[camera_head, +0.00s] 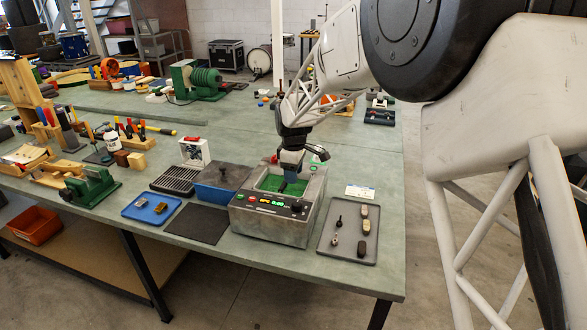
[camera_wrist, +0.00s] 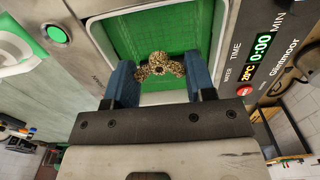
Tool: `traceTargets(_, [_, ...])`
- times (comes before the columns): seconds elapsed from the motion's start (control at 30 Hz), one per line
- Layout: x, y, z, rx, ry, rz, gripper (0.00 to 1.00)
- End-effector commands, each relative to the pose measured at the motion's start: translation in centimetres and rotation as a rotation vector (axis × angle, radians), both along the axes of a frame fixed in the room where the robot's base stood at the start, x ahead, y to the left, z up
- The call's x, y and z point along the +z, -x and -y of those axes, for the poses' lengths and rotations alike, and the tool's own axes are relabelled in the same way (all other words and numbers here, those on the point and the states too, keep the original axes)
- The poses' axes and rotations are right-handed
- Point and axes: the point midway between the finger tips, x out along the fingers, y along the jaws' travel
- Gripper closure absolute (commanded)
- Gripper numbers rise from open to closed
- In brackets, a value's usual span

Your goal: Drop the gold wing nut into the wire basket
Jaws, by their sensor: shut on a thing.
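The gold wing nut (camera_wrist: 160,66) sits between the two blue fingertips of my gripper (camera_wrist: 160,76), touching both. My gripper (camera_head: 291,165) is shut on it and points down over the open tank of a grey cleaning unit (camera_head: 268,222). A green mesh-like surface fills the tank, and I take it for the wire basket (camera_head: 270,183); it also shows in the wrist view (camera_wrist: 185,38), behind the nut. The nut appears to be above this surface, but the exact height is unclear. In the head view the nut cannot be made out.
A blue lidded box (camera_head: 218,185) and a dark mat (camera_head: 196,224) are left of the unit. A blue tray (camera_head: 139,215) with small parts lies farther left. A grey tray (camera_head: 348,247) with several small items is on the right. The tank rim surrounds the opening.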

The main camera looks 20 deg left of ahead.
Motion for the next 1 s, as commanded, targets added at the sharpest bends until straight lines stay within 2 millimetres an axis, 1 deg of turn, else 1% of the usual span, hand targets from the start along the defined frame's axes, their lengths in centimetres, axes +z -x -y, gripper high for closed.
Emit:
traceTargets(0.1, [-0.60, 0.00, 0.00, 0.000, 0.000, 0.000, 0.72])
traceTargets(0.3, [-1.13, 0.00, 0.00, 0.000, 0.000, 0.001, 0.72])
traceTargets(0.83, [-1.19, 0.00, 0.00, 0.000, 0.000, 0.001, 0.72])
traceTargets(0.87, [-1.19, 0.00, 0.00, 0.000, 0.000, 0.001, 0.45])
traceTargets(1.0, [-1.19, 0.00, 0.00, 0.000, 0.000, 0.001, 0.24])
